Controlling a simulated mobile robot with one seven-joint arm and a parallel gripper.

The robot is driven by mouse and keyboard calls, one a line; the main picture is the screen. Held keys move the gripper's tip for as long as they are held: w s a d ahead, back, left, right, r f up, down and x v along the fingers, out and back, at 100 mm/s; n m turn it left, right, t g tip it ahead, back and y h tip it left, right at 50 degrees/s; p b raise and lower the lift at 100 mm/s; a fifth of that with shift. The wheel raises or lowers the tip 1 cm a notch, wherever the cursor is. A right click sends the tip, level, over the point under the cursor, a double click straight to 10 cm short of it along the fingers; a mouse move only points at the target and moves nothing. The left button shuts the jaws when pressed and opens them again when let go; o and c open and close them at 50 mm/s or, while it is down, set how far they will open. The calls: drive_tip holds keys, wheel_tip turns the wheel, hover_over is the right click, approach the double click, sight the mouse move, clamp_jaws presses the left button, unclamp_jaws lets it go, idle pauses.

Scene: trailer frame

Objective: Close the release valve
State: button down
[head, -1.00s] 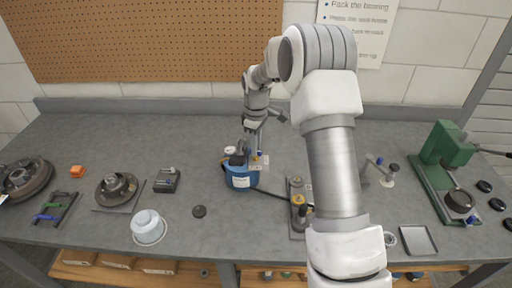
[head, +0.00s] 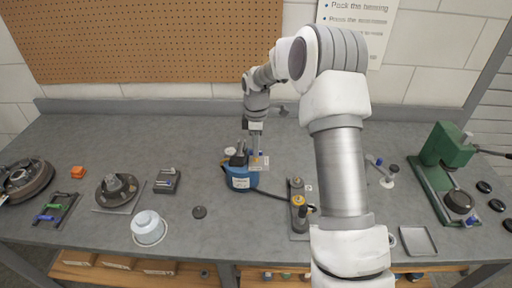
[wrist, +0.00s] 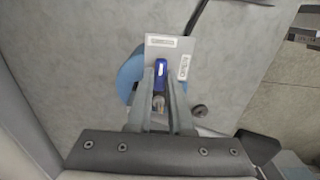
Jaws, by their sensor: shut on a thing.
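The blue pump unit (head: 241,181) stands on the bench near the middle, with a black block and a small labelled plate (head: 260,164) at its top. In the wrist view the plate (wrist: 178,46) carries two labels, and part of the blue body (wrist: 130,72) shows behind it. The valve's small blue handle (wrist: 160,73) lies between the fingertips. My gripper (head: 256,158) points down at the pump's top. In the wrist view my gripper (wrist: 160,82) is shut on the blue handle. The valve's stem is partly hidden by the fingers, and I cannot tell its turn.
A black hose runs right from the pump to a block with a yellow part (head: 299,204). A white tub (head: 148,228) stands at the front left, and a green press (head: 446,160) at the right. Bench behind the pump is clear.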

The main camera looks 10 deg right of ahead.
drive_tip(key=c, duration=0.8)
unclamp_jaws()
wheel_tip(320, 180, up, 18)
drive_tip(key=shift+f, duration=0.25)
